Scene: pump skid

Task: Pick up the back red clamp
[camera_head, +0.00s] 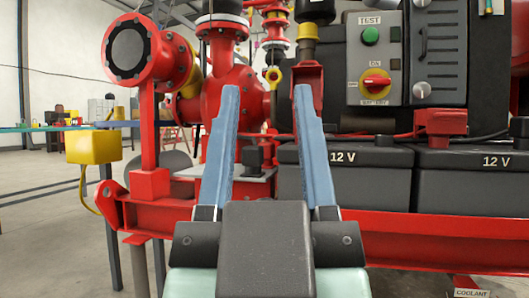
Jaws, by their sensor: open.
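A red block-like clamp or terminal cover (440,122) sits on top of the right black 12 V battery (466,185), with a red cable running left from it. I cannot tell for sure whether it is the back red clamp. My gripper (266,92) is open, with two blue fingers pointing forward and nothing visible held between them. It is left of the red block and apart from it in the picture. The right finger covers part of the left 12 V battery (372,188).
A red skid rail (440,240) runs along the front below the batteries. A grey panel with a green button and red knob (375,60) stands behind. Red pump piping (232,90) and a yellow box (93,147) are left. Open floor (45,240) shows at far left.

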